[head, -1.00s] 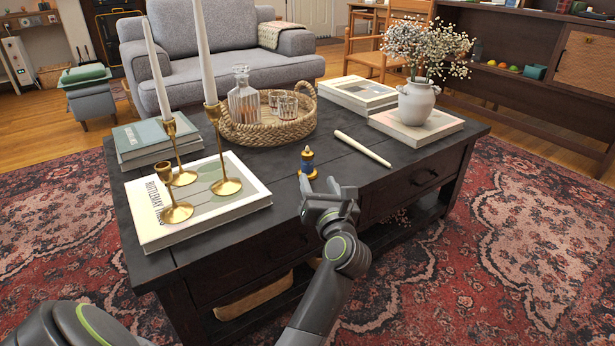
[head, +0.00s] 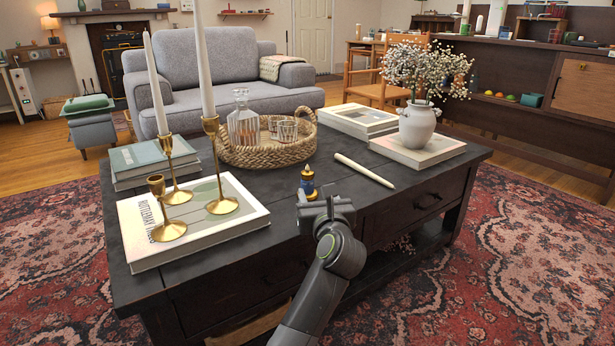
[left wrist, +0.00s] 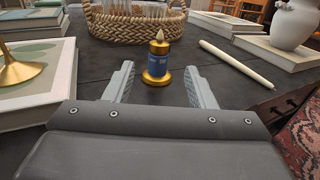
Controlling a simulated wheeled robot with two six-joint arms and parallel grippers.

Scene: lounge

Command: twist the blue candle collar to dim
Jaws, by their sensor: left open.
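The small candle has a blue collar (head: 307,185), a brass base and brass upper ring, and a pale flame-shaped tip. It stands upright on the dark coffee table (head: 330,169). In the left wrist view the blue collar (left wrist: 158,64) shows pale lettering too small to read. My left gripper (head: 322,203) is open at the table's front edge, just on the near side of the candle. In the left wrist view its fingers (left wrist: 159,88) stand apart, with the candle centred beyond the gap and not touched. My right gripper is not in view.
A white taper (head: 364,171) lies right of the candle. A woven tray (head: 265,155) with decanter and glasses stands behind. Brass candlesticks (head: 222,206) on a book (head: 248,216) are at left.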

